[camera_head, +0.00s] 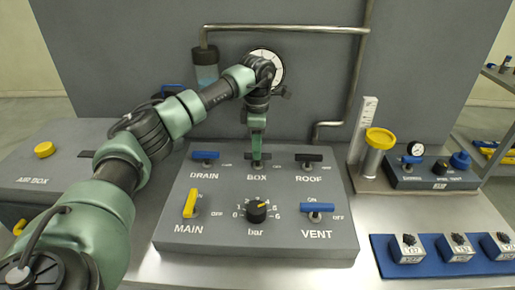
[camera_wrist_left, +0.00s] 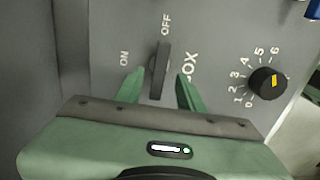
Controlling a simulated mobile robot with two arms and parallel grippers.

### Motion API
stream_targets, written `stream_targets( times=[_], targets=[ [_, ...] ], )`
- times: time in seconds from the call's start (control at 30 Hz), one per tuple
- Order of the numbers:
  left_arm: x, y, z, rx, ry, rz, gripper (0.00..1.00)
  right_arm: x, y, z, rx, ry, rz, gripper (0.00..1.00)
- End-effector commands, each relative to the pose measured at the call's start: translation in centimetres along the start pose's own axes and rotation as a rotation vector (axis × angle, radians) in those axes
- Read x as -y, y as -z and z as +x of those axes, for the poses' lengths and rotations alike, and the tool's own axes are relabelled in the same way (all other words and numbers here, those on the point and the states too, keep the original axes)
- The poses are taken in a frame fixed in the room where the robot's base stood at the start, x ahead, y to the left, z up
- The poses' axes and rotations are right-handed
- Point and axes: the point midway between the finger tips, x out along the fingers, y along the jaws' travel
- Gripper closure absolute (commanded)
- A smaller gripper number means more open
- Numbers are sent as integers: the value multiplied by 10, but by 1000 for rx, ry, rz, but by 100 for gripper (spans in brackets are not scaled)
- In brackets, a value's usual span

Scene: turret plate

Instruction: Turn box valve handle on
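The black box valve handle (camera_head: 264,156) is on the grey panel, in the back row's middle, above the word BOX. In the left wrist view the handle (camera_wrist_left: 162,66) lies lengthwise toward the OFF mark, with the ON mark off to its side. My left gripper (camera_head: 257,150) points down over it. In the wrist view the gripper's green fingers (camera_wrist_left: 160,78) are apart, one on each side of the handle, with a gap visible beside it. In the head view the gripper partly covers the handle. My right gripper is not in view.
Close by are the blue drain handle (camera_head: 205,155), black roof handle (camera_head: 309,157), yellow main handle (camera_head: 190,204), blue vent handle (camera_head: 318,207) and bar knob (camera_head: 257,211). A yellow-capped cylinder (camera_head: 376,150) stands right of the panel. A pipe (camera_head: 280,29) runs behind.

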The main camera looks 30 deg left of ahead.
Motion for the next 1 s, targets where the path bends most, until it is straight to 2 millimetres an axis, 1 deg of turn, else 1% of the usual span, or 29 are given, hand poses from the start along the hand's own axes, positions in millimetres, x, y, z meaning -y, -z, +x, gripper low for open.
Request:
stream_targets(
  times=[0.1, 0.17, 0.43, 0.47, 0.5, 0.57, 0.6, 0.83, 1.0],
  targets=[
    [0, 0, 11, 0, 2, 1, 62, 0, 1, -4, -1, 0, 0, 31],
    [0, 0, 14, 0, 1, 1, 62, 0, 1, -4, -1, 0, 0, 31],
    [0, 0, 17, 1, 0, 1, 62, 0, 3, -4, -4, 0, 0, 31],
    [0, 0, 17, 1, 0, 1, 67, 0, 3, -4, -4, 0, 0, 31],
    [0, 0, 17, 1, 0, 0, 78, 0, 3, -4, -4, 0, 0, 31],
    [0, 0, 16, 1, 0, 0, 95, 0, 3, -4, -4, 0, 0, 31],
    [0, 0, 16, 1, 0, 1, 100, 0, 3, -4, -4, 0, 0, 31],
    [0, 0, 16, 1, 0, -5, 100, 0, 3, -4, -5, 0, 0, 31],
    [0, 0, 16, 1, 0, -46, 100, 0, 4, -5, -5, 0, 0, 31]
  ],
)
